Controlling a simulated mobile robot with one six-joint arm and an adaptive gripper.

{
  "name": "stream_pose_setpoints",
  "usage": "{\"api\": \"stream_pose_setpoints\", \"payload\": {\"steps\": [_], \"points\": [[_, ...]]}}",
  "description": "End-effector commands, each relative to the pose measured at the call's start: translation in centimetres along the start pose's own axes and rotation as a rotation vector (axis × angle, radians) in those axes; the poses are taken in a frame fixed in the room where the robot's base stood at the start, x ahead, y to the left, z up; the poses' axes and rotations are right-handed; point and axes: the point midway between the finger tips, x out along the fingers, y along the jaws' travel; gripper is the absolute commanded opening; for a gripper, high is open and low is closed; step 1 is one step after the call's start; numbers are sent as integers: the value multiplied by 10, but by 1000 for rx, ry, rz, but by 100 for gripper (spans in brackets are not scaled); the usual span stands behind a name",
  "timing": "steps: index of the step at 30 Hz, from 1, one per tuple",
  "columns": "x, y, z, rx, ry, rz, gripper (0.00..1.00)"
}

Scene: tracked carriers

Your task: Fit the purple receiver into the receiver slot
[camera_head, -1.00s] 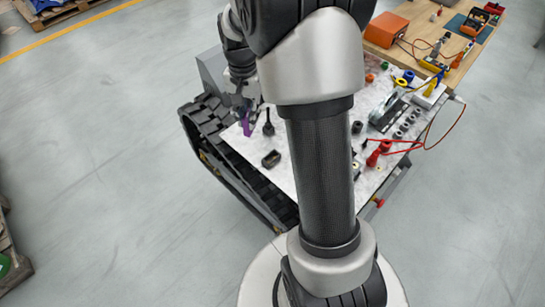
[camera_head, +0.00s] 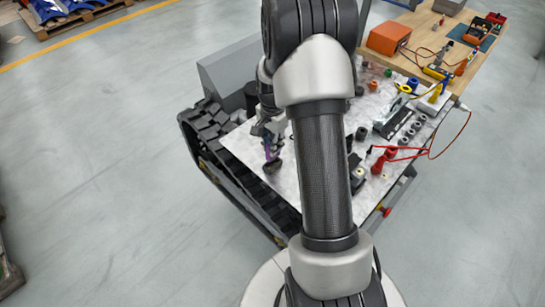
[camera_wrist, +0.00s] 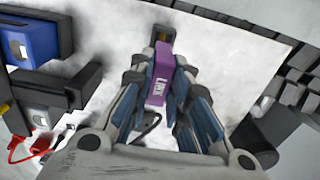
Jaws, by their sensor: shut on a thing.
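The purple receiver (camera_wrist: 161,84), a small block with a white "LINK" label, stands between my fingers in the wrist view. My gripper (camera_wrist: 163,68) is shut on it. In the head view a strip of the purple receiver (camera_head: 267,151) shows below my gripper (camera_head: 267,142). The receiver slot looks to be the small black holder (camera_wrist: 161,33) just beyond the receiver's far end in the wrist view. In the head view this holder (camera_head: 272,167) lies right below the receiver. I cannot tell whether the two touch.
The pale carrier top (camera_head: 238,145) has free room left of the holder. In the wrist view a blue block (camera_wrist: 38,40) in a dark mount, a grey block (camera_wrist: 42,92) and red plugs (camera_wrist: 32,146) stand left. A dark track (camera_wrist: 232,22) borders the top right.

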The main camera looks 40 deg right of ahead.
Motion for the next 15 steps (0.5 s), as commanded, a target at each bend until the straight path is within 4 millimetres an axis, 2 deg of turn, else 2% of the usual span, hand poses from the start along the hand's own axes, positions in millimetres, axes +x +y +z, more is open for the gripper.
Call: {"api": "stream_pose_setpoints", "payload": {"steps": [5,12,15], "points": [[12,0,0,-1,0,0,0],[47,0,0,-1,-1,1,0],[51,0,0,-1,0,0,0]]}}
